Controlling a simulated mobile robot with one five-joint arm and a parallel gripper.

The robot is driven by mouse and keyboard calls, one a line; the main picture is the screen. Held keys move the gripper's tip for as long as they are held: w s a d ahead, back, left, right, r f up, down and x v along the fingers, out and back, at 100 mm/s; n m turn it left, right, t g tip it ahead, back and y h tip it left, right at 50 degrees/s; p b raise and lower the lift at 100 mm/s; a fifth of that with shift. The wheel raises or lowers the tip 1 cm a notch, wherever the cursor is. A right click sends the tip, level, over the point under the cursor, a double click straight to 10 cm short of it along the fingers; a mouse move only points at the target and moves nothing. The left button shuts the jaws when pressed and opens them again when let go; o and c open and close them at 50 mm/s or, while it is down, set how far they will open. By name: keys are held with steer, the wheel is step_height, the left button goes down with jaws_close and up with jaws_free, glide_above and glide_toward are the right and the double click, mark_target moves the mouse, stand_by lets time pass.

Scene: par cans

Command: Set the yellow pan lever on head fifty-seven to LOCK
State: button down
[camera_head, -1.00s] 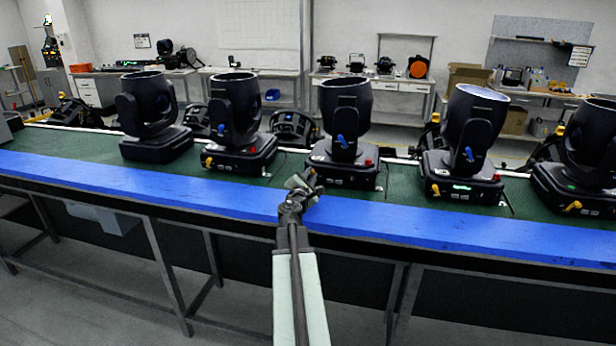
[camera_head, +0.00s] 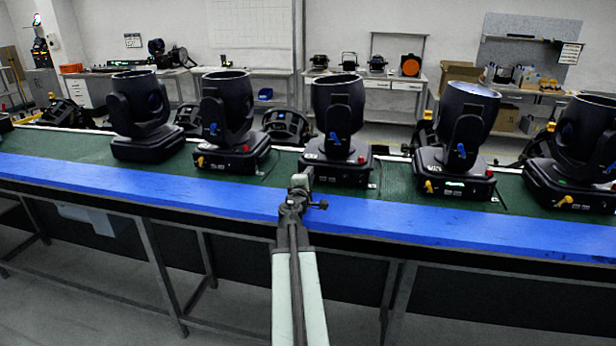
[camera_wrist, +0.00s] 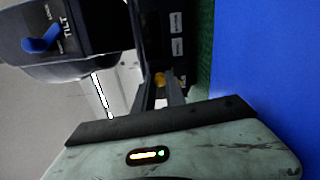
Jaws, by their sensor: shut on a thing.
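In the head view, my gripper (camera_head: 303,178) reaches over the blue table edge to the base of the middle black moving head (camera_head: 337,125). In the wrist view, my two fingers (camera_wrist: 159,96) close around a small yellow pan lever (camera_wrist: 159,79), with only part of it showing between the tips. The lever's LOCK mark cannot be read, and my gripper hides this lever in the head view. A blue tilt lever (camera_wrist: 42,40) beside the word TILT shows at the wrist view's upper left. The number fifty-seven is not readable on any head.
Similar heads stand on both sides, one close on the left (camera_head: 228,120) and one on the right (camera_head: 462,135), with yellow levers low at their front. The blue table edge (camera_head: 150,185) runs along the front. The green bench top shows between the bases.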

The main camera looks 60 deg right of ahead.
stand_by(0.4)
steer(key=c, duration=1.4)
jaws_free()
steer(key=shift+d, duration=0.1)
